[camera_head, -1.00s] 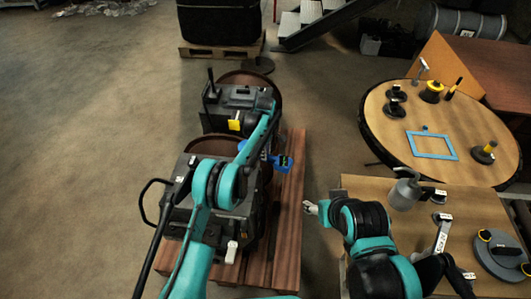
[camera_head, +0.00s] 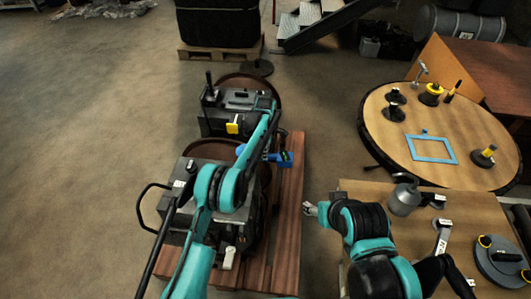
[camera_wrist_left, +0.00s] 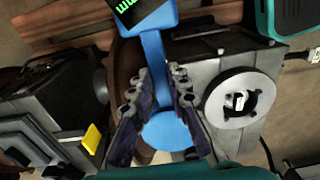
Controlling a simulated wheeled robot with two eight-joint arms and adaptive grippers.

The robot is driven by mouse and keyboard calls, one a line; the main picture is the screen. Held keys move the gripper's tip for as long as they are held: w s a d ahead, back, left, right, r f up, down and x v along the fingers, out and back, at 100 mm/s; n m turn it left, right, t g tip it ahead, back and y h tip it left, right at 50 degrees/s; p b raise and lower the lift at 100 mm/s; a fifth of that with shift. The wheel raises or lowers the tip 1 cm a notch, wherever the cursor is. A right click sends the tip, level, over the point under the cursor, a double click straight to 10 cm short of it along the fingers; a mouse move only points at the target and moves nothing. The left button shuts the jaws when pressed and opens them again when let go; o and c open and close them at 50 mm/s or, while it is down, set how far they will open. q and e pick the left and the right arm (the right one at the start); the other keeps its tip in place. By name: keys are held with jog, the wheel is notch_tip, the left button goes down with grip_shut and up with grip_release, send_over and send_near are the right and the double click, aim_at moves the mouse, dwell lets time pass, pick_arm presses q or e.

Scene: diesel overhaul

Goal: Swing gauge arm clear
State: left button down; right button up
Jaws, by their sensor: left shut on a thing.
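The gauge arm is a blue bar with a dark display with green marks at its outer end. In the head view the blue arm (camera_head: 273,157) reaches out to the right of the dark machine, over the wooden boards. In the left wrist view the blue arm (camera_wrist_left: 155,48) runs from the display (camera_wrist_left: 143,12) down to a round blue end between my fingers. My left gripper (camera_wrist_left: 163,88) is shut on it; in the head view my own arm largely hides this gripper. My right gripper (camera_head: 309,208) is beside the table's left edge, apart from the gauge arm.
The dark machine (camera_head: 235,118) with a yellow tag stands on wooden boards (camera_head: 290,200). A round table (camera_head: 390,150) with a blue frame (camera_head: 431,149) and several small tools is at right. A nearer table carries a grey can (camera_head: 404,198). Floor at left is clear.

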pick_arm(q)
jog(key=c, duration=1.4)
grip_release()
jog(key=shift+c, duration=0.2)
jog(key=shift+r, duration=0.1)
notch_tip(320, 180, up, 12)
